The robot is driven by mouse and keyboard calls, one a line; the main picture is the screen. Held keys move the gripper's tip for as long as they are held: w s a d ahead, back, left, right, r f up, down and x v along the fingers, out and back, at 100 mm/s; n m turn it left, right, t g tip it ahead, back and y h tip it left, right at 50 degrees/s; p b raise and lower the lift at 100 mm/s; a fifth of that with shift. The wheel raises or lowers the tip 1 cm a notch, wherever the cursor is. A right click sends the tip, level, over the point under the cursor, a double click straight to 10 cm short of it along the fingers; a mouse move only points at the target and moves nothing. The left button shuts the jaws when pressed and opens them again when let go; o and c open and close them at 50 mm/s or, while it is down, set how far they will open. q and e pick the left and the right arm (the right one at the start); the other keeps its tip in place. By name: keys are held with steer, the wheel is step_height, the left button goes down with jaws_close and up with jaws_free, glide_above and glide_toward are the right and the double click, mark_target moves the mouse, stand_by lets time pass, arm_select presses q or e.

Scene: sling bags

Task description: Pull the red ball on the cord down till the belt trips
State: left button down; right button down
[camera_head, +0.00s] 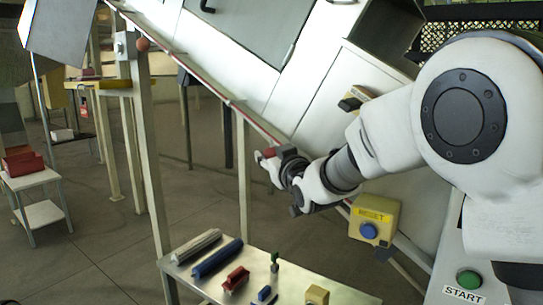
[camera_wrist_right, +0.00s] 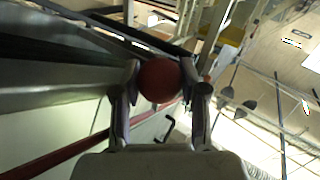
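The red ball (camera_wrist_right: 158,81) sits between the two fingertips of my right gripper (camera_wrist_right: 160,85) in the wrist view, with a finger against each side. In the head view the ball (camera_head: 269,153) shows as a small red patch at the tips of my right gripper (camera_head: 268,160), beside the sloping rail. A thin red cord (camera_head: 205,82) runs along the edge of the slanted machine; it also shows as a red line in the wrist view (camera_wrist_right: 60,157). Whether it joins the ball is hidden by the gripper. My left gripper is not in view.
Another reddish ball (camera_head: 142,45) is by the post at upper left. A green START button (camera_head: 469,280) is at lower right.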

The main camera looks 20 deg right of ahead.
step_height(320, 180, down, 4)
steer(key=b, duration=0.3)
steer(key=shift+f+b, duration=0.1)
steer(key=shift+b, duration=0.2)
steer(key=c, duration=0.6)
jaws_free()
steer(key=s, duration=0.7)
steer(key=shift+s+d, duration=0.15)
steer(key=shift+d, duration=0.1)
steer(key=shift+f, duration=0.1)
